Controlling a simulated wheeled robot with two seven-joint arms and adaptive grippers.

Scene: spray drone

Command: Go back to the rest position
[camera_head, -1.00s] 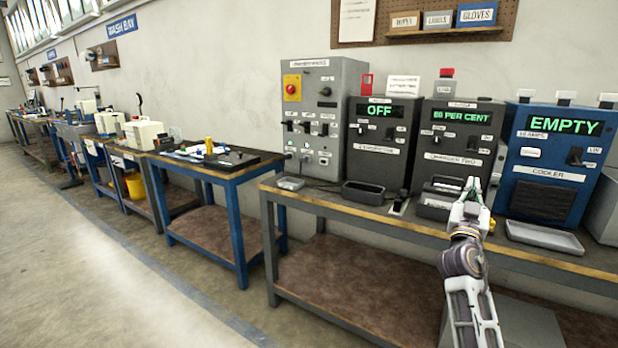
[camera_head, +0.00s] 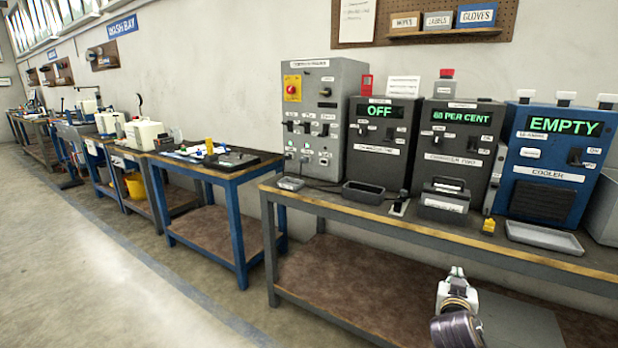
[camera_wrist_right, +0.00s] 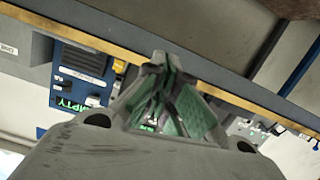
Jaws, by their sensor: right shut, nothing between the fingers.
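My right gripper (camera_head: 456,272) shows at the lower right in the head view, below the front edge of the workbench (camera_head: 400,218) and apart from it. It is shut and empty. In the right wrist view its fingers (camera_wrist_right: 160,65) come together in the middle, with green pads on their inner sides. The bench edge (camera_wrist_right: 110,42) crosses behind the fingers there. My left gripper is in neither view.
On the bench stand a grey panel (camera_head: 328,75), a dark charger reading OFF (camera_head: 378,165), a second reading a percentage (camera_head: 455,142) and a blue cooler reading EMPTY (camera_head: 545,150). A tray (camera_head: 545,238) lies in front. The floor at left (camera_head: 90,270) is clear.

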